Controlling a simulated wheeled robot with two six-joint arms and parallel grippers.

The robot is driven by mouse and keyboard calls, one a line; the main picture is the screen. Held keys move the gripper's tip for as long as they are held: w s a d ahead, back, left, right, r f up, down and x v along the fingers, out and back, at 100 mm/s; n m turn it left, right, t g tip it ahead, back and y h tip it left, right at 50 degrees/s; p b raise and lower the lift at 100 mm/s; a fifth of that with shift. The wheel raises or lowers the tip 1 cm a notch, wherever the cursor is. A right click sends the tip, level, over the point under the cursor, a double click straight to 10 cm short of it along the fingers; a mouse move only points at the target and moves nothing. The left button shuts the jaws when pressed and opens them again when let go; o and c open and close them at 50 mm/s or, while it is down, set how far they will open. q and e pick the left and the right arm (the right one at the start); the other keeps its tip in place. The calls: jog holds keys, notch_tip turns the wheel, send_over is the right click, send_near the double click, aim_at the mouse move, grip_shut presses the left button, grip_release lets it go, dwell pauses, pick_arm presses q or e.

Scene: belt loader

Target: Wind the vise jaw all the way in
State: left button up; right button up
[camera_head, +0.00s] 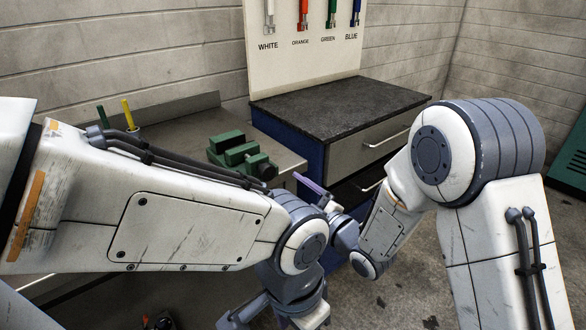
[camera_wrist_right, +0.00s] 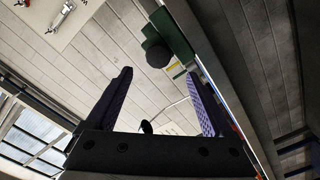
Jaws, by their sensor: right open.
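The green vise (camera_head: 240,152) sits on the grey metal bench in the head view. Its round dark screw end (camera_head: 266,171) faces the right arm. In the right wrist view the vise body (camera_wrist_right: 178,42) shows beyond the fingertips, with the dark round end (camera_wrist_right: 158,55) toward me. My right gripper (camera_wrist_right: 158,75) is open with nothing held between its fingertips. One purple finger (camera_head: 308,183) shows in the head view, just right of the vise and apart from it. My left gripper (camera_head: 272,316) is low at the bottom edge, mostly cut off, its fingers unclear.
The grey bench (camera_head: 185,135) holds a cup with green and yellow tools (camera_head: 130,121) behind the vise. A dark-topped drawer cabinet (camera_head: 340,108) stands right of it. A board with colour-labelled hanging tools (camera_head: 310,60) is behind. Open floor (camera_head: 405,285) lies at lower right.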

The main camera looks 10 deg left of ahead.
aim_at(270, 175)
jog(key=p+x, duration=0.1)
jog(key=x, duration=0.9)
jog(key=shift+w+d+p, duration=0.15)
jog(key=shift+p, duration=0.2)
jog(key=shift+c, duration=0.3)
grip_shut()
